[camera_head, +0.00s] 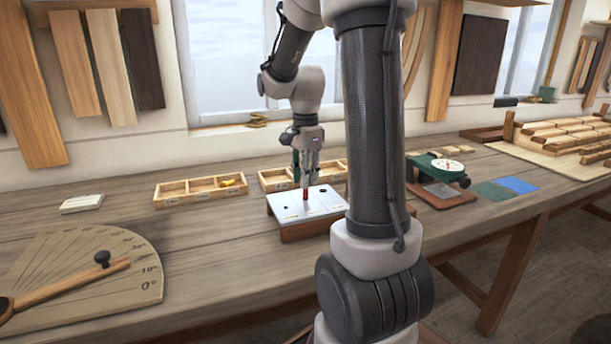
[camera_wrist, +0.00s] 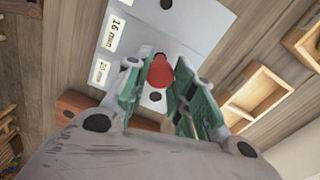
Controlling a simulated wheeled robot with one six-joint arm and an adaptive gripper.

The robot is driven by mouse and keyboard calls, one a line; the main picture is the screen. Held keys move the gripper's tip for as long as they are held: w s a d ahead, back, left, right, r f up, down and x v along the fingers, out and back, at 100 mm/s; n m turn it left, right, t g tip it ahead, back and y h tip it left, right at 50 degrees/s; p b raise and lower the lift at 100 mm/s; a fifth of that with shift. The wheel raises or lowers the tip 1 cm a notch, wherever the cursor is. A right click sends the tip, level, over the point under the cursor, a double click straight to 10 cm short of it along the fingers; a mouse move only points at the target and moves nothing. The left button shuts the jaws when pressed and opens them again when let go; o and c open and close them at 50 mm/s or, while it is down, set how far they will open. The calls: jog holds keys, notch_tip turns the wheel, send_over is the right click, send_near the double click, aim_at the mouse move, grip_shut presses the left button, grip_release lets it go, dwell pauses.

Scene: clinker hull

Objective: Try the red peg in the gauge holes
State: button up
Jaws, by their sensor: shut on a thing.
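The red peg (camera_head: 306,194) is upright between the fingers of my gripper (camera_head: 307,180), over the light metal gauge plate (camera_head: 325,204). In the wrist view the red peg (camera_wrist: 160,71) shows between the green-padded fingers of my gripper (camera_wrist: 158,82), which are shut on it. The gauge plate (camera_wrist: 194,35) there carries labels reading 16 mm and 20 mm. One dark hole (camera_wrist: 166,4) lies beyond the peg, another (camera_wrist: 155,97) on its near side. The peg's lower end is at or close to the plate; I cannot tell whether it is in a hole.
Two wooden compartment trays stand behind the plate, one to the left (camera_head: 201,198) and one close behind (camera_head: 275,186). A dial gauge (camera_head: 447,166) stands to the right. A large protractor board (camera_head: 60,262) lies at the left front. Bench between board and plate is clear.

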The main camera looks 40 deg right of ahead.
jog(key=shift+f, duration=1.15)
jog(key=shift+r, duration=0.1)
dwell(0.3)
jog(key=shift+r, duration=2.55)
